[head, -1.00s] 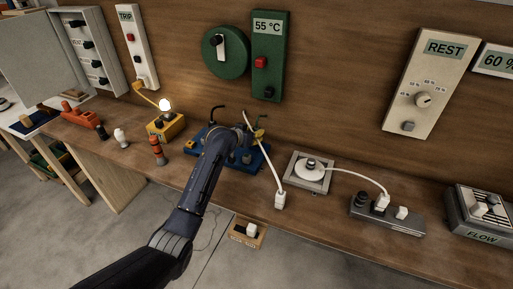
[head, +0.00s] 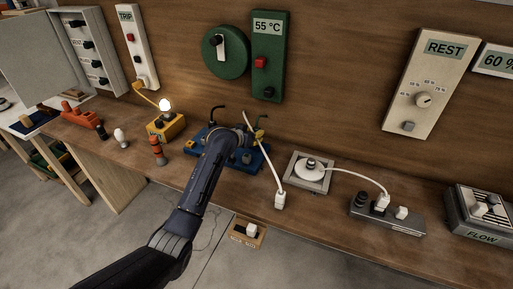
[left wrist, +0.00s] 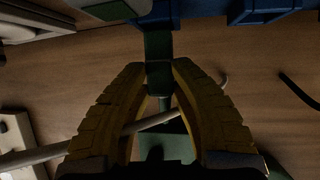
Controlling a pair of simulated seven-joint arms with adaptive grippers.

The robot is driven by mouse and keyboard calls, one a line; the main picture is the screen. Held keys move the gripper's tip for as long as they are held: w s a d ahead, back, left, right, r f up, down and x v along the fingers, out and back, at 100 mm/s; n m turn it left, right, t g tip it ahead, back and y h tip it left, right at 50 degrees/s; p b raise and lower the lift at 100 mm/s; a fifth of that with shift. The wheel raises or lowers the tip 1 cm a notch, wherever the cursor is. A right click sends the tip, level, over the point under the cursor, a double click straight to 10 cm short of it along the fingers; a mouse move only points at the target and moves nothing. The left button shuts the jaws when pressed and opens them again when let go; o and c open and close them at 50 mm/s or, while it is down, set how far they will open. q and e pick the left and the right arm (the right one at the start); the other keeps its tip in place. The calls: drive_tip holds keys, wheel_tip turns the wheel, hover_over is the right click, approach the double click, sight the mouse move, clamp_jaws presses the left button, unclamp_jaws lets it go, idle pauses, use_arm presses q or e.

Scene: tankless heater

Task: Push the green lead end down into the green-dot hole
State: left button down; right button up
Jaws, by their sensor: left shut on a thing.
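My left gripper (head: 257,137) is over the blue block (head: 197,145) on the bench, its fingers mostly hidden behind my own arm in the head view. In the left wrist view the yellow fingers (left wrist: 159,68) are shut on a green piece, the green lead end (left wrist: 158,47). Its far end reaches toward blue parts (left wrist: 262,9) at the top of that view. I cannot tell whether it is inside a hole. The green-dot hole cannot be made out. My right gripper is not in view.
Black curved leads (head: 214,111) rise behind the blue block. A white cord (head: 263,160) runs from near my gripper down to a white plug (head: 280,200). A yellow box (head: 165,127) with a lit bulb stands left. A grey plate (head: 298,178) with a white disc lies right.

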use_arm(q)
drive_tip(key=shift+f, duration=1.2)
idle(1.2)
drive_tip(key=c, duration=1.2)
unclamp_jaws()
drive_tip(key=shift+o, duration=0.2)
drive_tip(key=v, duration=1.2)
drive_tip(key=shift+r, duration=0.1)
